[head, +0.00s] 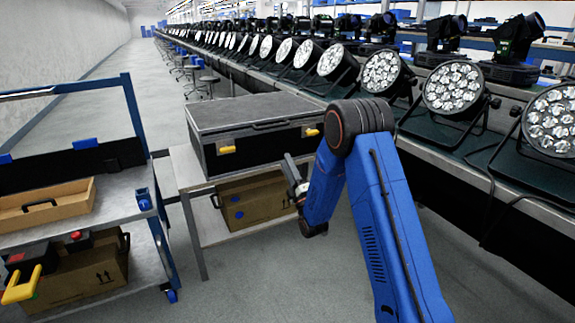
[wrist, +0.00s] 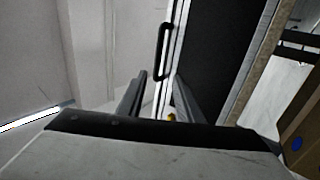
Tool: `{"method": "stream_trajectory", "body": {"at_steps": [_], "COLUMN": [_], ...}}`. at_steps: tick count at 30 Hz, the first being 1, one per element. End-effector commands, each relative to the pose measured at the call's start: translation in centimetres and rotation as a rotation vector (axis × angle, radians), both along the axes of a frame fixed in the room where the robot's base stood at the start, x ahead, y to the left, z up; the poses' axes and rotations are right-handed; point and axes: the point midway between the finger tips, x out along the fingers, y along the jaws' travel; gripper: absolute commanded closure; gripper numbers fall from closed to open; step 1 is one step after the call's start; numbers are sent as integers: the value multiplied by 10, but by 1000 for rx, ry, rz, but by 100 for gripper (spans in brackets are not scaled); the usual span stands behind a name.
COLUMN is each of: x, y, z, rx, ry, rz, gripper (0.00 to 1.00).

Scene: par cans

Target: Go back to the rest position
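My blue arm (head: 385,230) is bent in the head view, with its forearm hanging down. My gripper (head: 291,170) is in front of the right end of the black flight case (head: 255,120), and part of it is hidden behind my arm. In the wrist view, the two grey fingers of my gripper (wrist: 160,88) stand apart with nothing visible between them. The case (wrist: 228,45) lies beyond the fingers there, with its black handle (wrist: 163,48) just past the gap. I cannot tell whether the gripper touches the case.
The case stands on a grey table (head: 190,170) with a cardboard box (head: 262,203) below. A blue-framed cart (head: 120,195) at left holds a wooden tray (head: 45,205). Many par cans (head: 453,88) line the bench at right. The grey floor (head: 265,285) in front is clear.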

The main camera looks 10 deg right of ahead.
Motion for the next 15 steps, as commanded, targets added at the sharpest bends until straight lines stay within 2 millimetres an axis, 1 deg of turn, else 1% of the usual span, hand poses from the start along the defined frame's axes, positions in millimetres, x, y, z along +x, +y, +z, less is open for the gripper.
{"method": "stream_trajectory", "body": {"at_steps": [9, 11, 15], "x": [0, 1, 4], "y": [-1, -2, -7], "z": [2, 7, 27], "rx": [3, 7, 34], "ry": [8, 24, 108], "rz": [1, 4, 18], "gripper": [68, 68, 68]}}
